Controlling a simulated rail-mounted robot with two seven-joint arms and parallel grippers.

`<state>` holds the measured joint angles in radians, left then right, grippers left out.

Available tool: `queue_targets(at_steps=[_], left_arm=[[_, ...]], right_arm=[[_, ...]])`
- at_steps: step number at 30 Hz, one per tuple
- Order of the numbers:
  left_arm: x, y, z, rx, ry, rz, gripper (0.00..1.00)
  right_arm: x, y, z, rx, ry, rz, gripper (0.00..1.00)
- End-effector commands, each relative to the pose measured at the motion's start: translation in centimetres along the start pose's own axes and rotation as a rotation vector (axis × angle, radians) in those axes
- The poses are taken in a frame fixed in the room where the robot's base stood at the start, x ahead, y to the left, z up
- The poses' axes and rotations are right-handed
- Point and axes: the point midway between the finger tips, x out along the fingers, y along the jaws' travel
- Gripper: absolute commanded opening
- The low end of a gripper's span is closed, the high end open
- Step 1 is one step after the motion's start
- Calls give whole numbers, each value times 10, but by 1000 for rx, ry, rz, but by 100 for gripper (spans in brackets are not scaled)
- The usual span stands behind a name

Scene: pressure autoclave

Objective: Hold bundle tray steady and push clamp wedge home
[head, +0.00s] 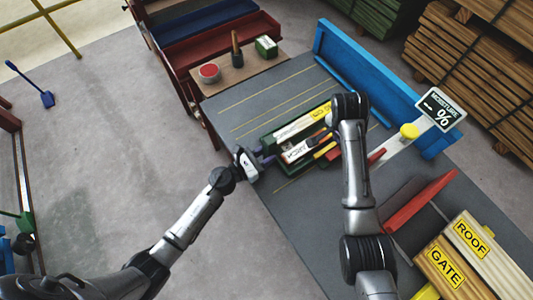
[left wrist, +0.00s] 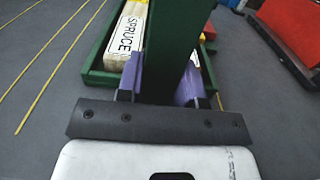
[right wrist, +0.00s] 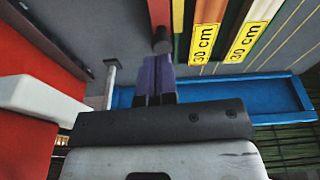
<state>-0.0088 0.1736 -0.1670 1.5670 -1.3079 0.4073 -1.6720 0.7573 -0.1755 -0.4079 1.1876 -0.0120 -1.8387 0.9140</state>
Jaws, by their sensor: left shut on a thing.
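The green bundle tray (head: 268,142) lies on the grey bench and holds wooden pieces, one marked SPRUCE (left wrist: 124,35). My left gripper (head: 262,161) is at the tray's near-left end. In the left wrist view its purple fingers (left wrist: 160,84) are shut on a green upright part of the tray (left wrist: 170,45). My right gripper is hidden behind my arm in the head view. In the right wrist view its purple fingers (right wrist: 154,78) are together, close to the grey end of a dark red bar (right wrist: 159,14), perhaps the clamp wedge. I cannot tell whether they touch it.
A blue fence (head: 350,65) runs along the bench's far side. A MOISTURE % sign (head: 440,108) and a yellow knob (head: 409,131) stand right of the tray. ROOF and GATE boards (head: 470,240) lie at lower right. A red tin (head: 209,72) stands at the back left.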

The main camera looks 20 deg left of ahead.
Motion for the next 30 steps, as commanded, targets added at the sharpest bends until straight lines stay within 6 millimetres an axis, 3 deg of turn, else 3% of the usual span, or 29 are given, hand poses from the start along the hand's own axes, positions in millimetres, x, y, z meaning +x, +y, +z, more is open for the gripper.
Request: queue_targets(at_steps=[7, 21, 30], left_arm=[[0, 0, 0, -1, 0, -1, 0], [0, 0, 0, -1, -1, -2, 0], [0, 0, 0, -1, -1, -2, 0]], right_arm=[[6, 1, 2, 81, -2, 3, 0], [52, 0, 11, 84, -2, 2, 0], [64, -1, 13, 83, -1, 1, 0]])
